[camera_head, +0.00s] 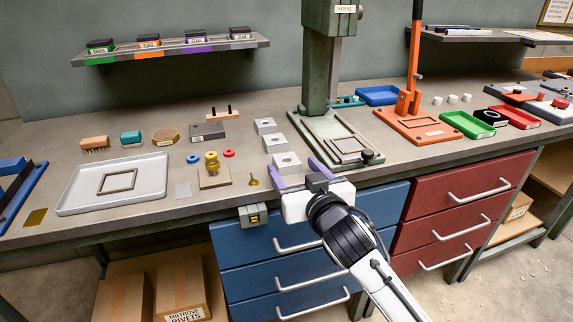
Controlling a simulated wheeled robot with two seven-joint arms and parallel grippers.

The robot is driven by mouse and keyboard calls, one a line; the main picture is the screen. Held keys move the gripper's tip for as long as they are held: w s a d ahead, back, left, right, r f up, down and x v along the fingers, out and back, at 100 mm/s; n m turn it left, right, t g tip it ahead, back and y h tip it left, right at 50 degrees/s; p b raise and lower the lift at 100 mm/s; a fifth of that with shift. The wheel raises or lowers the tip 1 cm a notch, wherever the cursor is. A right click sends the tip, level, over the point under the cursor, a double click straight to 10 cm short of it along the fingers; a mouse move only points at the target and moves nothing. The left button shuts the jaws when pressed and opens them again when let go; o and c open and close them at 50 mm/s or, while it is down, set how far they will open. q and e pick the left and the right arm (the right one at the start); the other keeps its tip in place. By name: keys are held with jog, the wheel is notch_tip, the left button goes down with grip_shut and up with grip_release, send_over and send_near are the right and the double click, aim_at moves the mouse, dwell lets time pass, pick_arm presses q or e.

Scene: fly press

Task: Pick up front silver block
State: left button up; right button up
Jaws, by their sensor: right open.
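Three silver blocks with a hole in the top stand in a row on the workbench. The front silver block (287,162) is nearest the bench's front edge. The middle silver block (275,142) and the back silver block (265,125) stand behind it. My right gripper (292,165) comes in from the lower right. Its purple fingers are spread apart and empty, one to each side of the front block in the picture. I cannot tell whether they touch it. My left gripper is not in view.
A small brass funnel-shaped piece (253,181) stands just left of the gripper. The green press (331,130) rises to the right. A wooden base with brass knob (213,175) and a white tray (70,194) lie further left. Blue drawers (240,250) are below.

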aim_at(285, 157)
jog(key=shift+x, duration=2.85)
jog(key=shift+a+r, duration=0.1)
jog(key=shift+r, duration=0.05)
jog(key=shift+c, duration=0.3)
